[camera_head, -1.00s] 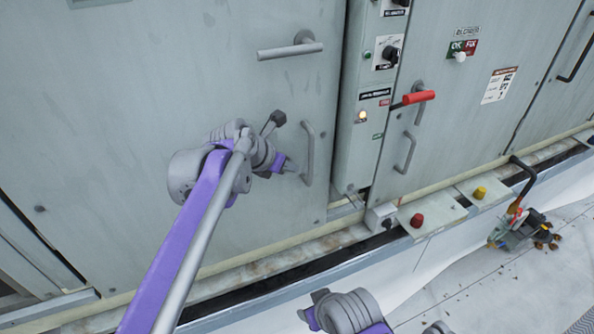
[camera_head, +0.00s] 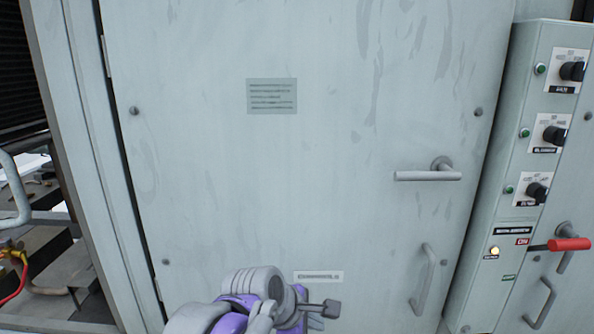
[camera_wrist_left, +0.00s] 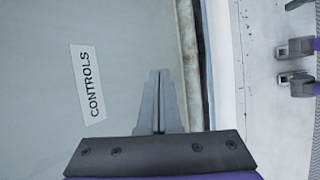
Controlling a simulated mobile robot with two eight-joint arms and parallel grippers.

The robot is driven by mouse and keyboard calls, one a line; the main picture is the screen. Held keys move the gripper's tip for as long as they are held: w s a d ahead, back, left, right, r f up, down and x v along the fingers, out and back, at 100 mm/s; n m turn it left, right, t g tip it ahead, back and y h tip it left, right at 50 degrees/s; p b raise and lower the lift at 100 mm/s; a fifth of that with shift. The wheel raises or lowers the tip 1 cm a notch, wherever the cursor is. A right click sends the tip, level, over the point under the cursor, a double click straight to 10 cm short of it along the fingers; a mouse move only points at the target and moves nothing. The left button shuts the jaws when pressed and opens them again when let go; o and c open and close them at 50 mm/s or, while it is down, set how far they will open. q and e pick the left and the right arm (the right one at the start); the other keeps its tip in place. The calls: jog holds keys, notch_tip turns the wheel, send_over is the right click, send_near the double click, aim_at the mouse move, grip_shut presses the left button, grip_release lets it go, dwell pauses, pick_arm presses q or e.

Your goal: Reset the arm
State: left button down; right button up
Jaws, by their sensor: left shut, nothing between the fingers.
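My left arm comes in at the bottom of the head view. Its grey and purple wrist (camera_head: 262,298) is in front of the lower part of a large grey cabinet door (camera_head: 300,180), and its fingers are hard to make out there. In the left wrist view my left gripper (camera_wrist_left: 158,75) has its two grey fingers together, with nothing between them. The fingers point along the door face, beside a white "CONTROLS" label (camera_wrist_left: 88,84). I cannot tell how close they are to the door. My right gripper is not recognisable in these views.
The door has a lever handle (camera_head: 428,176) and a pull handle (camera_head: 422,280). A control panel (camera_head: 520,130) with several black knobs and a red-gripped handle (camera_head: 570,244) stand at the right. Pipes and a red hose (camera_head: 14,280) are at the left.

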pick_arm(q)
jog(key=s+a+f+m+y, duration=0.2)
jog(key=s+a+f+m, duration=0.6)
jog(key=a, duration=0.3)
jog(key=s+a+f+m+y, duration=0.3)
jog(key=s+a+f+m, duration=0.4)
jog(key=s+a+f, duration=0.3)
jog(key=shift+s+a+f+m, duration=0.25)
jog(key=shift+a+m, duration=0.15)
jog(key=shift+a, duration=0.2)
